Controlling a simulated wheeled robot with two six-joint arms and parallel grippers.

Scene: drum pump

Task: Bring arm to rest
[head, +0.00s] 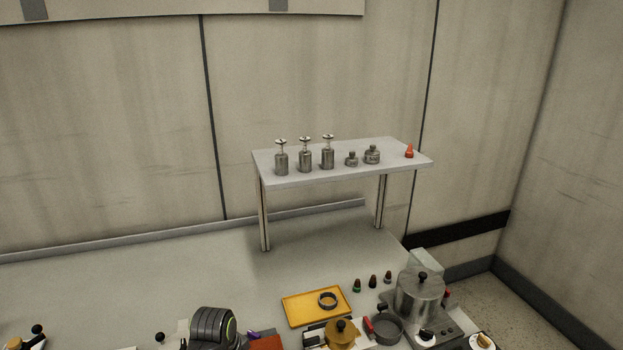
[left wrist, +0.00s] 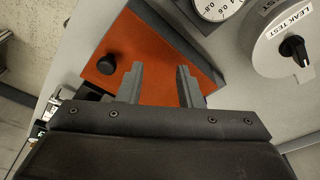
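My left gripper (left wrist: 158,75) shows in the left wrist view. Its two grey fingers are apart with nothing between them, so it is open and empty. The fingers stand over an orange panel (left wrist: 150,62) with a black knob (left wrist: 106,64). I cannot tell whether the fingertips touch the panel. In the head view I make out neither gripper. My right gripper shows in no view.
A dial gauge (left wrist: 217,8) and a round grey "LEAK TEST" unit (left wrist: 275,45) are close by the left gripper. The head view shows a raised shelf (head: 330,172) with several metal weights, a yellow tray (head: 300,310) and a steel pot (head: 419,297).

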